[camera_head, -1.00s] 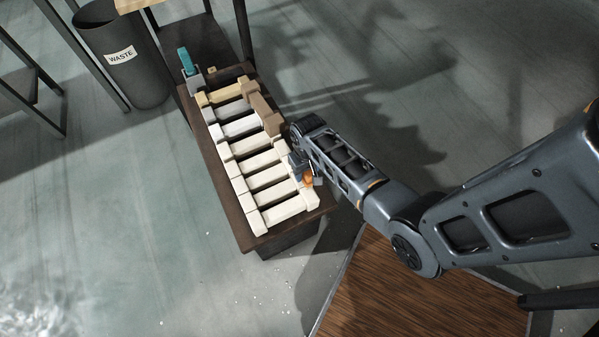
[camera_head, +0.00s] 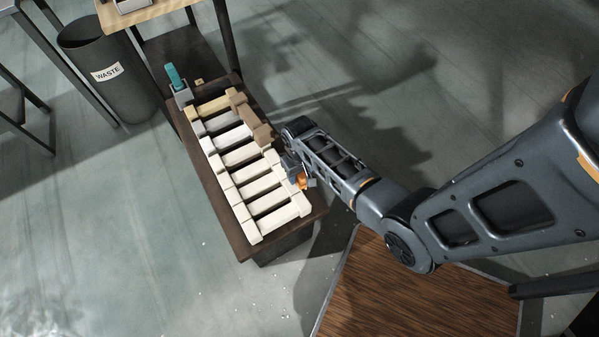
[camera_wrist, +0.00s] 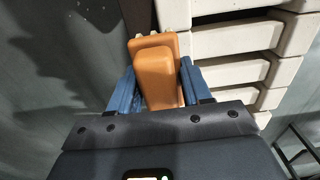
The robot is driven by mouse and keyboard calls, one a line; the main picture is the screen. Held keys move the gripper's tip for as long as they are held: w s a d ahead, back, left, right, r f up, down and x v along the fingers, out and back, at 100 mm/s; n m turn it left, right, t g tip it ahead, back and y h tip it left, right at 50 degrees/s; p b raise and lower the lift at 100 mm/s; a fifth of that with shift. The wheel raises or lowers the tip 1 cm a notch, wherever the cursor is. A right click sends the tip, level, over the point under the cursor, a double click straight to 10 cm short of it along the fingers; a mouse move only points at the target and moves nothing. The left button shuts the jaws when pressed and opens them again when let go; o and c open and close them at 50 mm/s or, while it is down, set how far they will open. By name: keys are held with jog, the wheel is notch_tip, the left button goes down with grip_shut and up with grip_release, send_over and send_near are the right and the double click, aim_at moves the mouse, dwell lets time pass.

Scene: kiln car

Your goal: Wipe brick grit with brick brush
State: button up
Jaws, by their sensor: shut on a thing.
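My gripper (camera_head: 295,174) is at the right edge of the kiln car (camera_head: 240,243), beside the cream bricks (camera_head: 262,186). It is shut on an orange brush (camera_head: 303,183). In the wrist view, the blue fingers of my gripper (camera_wrist: 155,88) hold the orange brush (camera_wrist: 158,75) from both sides. Small pale tips show at the brush's far end, close beside the end of a cream brick (camera_wrist: 222,40). I cannot tell whether they touch it. I cannot make out grit on the bricks.
A teal item (camera_head: 174,76) stands in a grey holder at the car's far end. A dark bin marked WASTE (camera_head: 104,95) stands behind on the left, near a table (camera_head: 150,14). Brown bricks (camera_head: 249,115) line the far right. Pale specks dot the floor.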

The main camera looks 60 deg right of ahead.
jog(key=shift+r+p, duration=1.8)
jog(key=shift+r, duration=0.3)
